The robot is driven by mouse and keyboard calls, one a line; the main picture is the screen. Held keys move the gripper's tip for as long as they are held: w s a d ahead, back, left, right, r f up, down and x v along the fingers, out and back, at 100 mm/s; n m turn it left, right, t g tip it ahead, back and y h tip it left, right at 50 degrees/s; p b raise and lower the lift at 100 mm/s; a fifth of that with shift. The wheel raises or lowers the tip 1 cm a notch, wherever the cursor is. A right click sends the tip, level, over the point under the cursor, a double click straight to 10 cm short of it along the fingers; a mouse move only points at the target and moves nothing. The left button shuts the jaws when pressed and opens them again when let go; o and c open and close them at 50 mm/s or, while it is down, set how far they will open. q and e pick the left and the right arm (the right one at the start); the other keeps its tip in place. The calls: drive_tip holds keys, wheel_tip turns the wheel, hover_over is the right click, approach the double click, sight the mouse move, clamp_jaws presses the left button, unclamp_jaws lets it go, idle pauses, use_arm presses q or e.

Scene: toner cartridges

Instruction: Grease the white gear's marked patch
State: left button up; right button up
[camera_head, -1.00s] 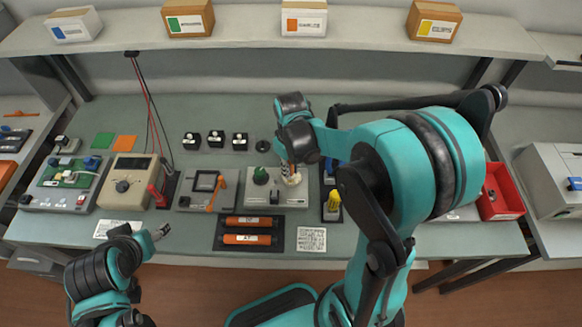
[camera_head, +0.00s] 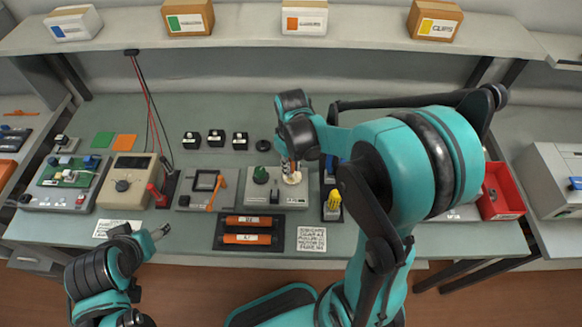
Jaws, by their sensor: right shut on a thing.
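The white gear (camera_head: 291,178) sits on the right part of a light grey fixture (camera_head: 262,198), next to a dark green knob (camera_head: 260,175). My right gripper (camera_head: 291,158) is directly above the gear, pointing down and shut on a slim tool. Little of the tool shows between the fingers and the gear; I cannot tell if its tip touches the gear. The marked patch is too small or hidden to make out. My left gripper (camera_head: 160,232) is low at the left, in front of the bench, away from the gear; its jaw opening is unclear.
Right of the fixture, a black holder (camera_head: 325,212) carries a yellow-capped item (camera_head: 334,200). In front lies a dark tray with orange rollers (camera_head: 247,239) and a printed card (camera_head: 312,240). A grey device with an orange handle (camera_head: 206,190) stands left. A red bin (camera_head: 500,195) is at right.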

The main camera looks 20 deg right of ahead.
drive_tip(key=shift+r, duration=0.1)
wheel_tip(320, 180, up, 7)
drive_tip(key=p, duration=0.5)
idle(0.4)
